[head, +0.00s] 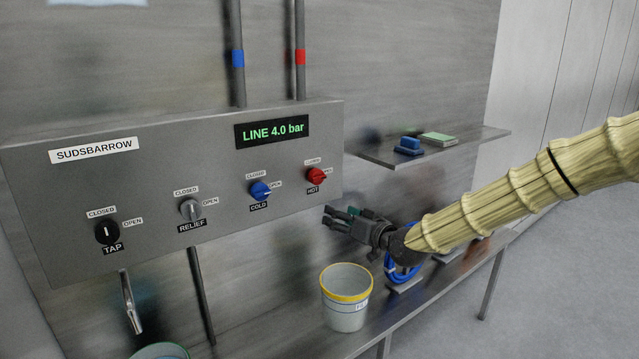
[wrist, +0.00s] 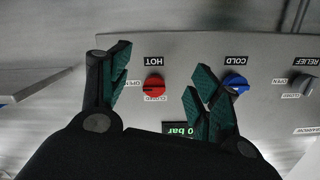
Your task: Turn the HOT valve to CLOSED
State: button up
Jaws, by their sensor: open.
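The red HOT valve knob (head: 316,176) is at the right end of the grey panel, with its CLOSED label above and its OPEN label to the right. Its pointer appears to face the OPEN side. My gripper (head: 336,217) is open and empty, below and slightly right of the knob, apart from it. In the wrist view, which is upside down, the HOT knob (wrist: 154,87) shows in the gap between the two spread fingers (wrist: 160,62). The fingers do not appear to touch it.
The blue COLD knob (head: 260,191) is just left of HOT; RELIEF (head: 190,210) and TAP (head: 107,232) knobs are further left. The display (head: 272,132) reads LINE 4.0 bar. A bucket (head: 345,311) stands on the bench below. A shelf (head: 470,146) holds a blue item and a sponge.

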jog(key=t, duration=0.1)
send_near(319, 177)
jog(key=shift+n+y, duration=0.3)
jog(key=shift+y, duration=0.1)
jog(key=p+x, duration=0.2)
jog(key=x, duration=0.7)
jog(key=shift+w+f+p, duration=0.15)
jog(key=shift+w+p, duration=0.05)
jog(key=shift+p, duration=0.15)
jog(key=c, duration=1)
